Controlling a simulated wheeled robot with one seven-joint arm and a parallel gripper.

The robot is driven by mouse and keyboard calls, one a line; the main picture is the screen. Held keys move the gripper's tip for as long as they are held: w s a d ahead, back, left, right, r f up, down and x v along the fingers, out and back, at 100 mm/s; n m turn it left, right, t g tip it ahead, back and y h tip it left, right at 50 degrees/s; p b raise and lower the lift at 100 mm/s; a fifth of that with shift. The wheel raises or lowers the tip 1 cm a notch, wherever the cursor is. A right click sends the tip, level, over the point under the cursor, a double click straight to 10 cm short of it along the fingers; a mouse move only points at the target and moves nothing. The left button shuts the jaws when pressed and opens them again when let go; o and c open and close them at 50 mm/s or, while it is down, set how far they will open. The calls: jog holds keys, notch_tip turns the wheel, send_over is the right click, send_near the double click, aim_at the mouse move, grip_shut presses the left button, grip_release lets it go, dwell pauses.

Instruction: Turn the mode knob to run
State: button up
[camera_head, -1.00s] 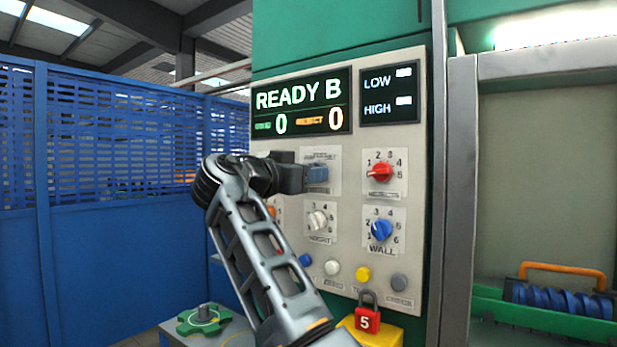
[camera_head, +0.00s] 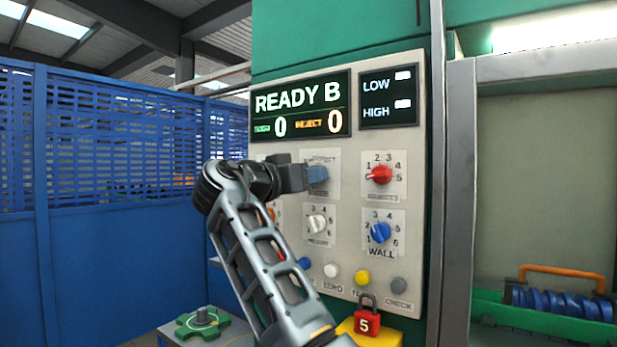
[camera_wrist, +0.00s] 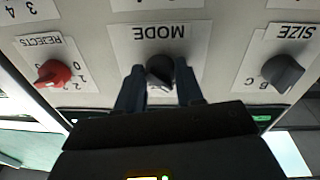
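The mode knob (camera_wrist: 160,70) is a dark knob on a white plate (camera_wrist: 157,32) lettered MODE, which appears upside down in the wrist view. My gripper (camera_wrist: 159,86) has one finger on each side of the knob, with narrow gaps showing between fingers and knob, so it looks open around it. In the head view my gripper (camera_head: 316,175) reaches to the upper middle plate on the panel and hides the knob there. The knob's setting and the position marks, including run, cannot be read.
A red rejects knob (camera_head: 379,174) is to the right, a white knob (camera_head: 317,223) below, and a blue wall knob (camera_head: 380,232) lower right. A grey size knob (camera_wrist: 283,72) neighbours the mode knob. Buttons and a red padlock (camera_head: 367,322) sit lower. The display (camera_head: 300,103) reads READY B.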

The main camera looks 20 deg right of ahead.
jog(key=o, duration=0.4)
jog(key=shift+o, duration=0.2)
jog(key=b+v, duration=0.2)
jog(key=v, duration=0.5)
jog(key=shift+s+a, duration=0.2)
jog(key=shift+a, duration=0.15)
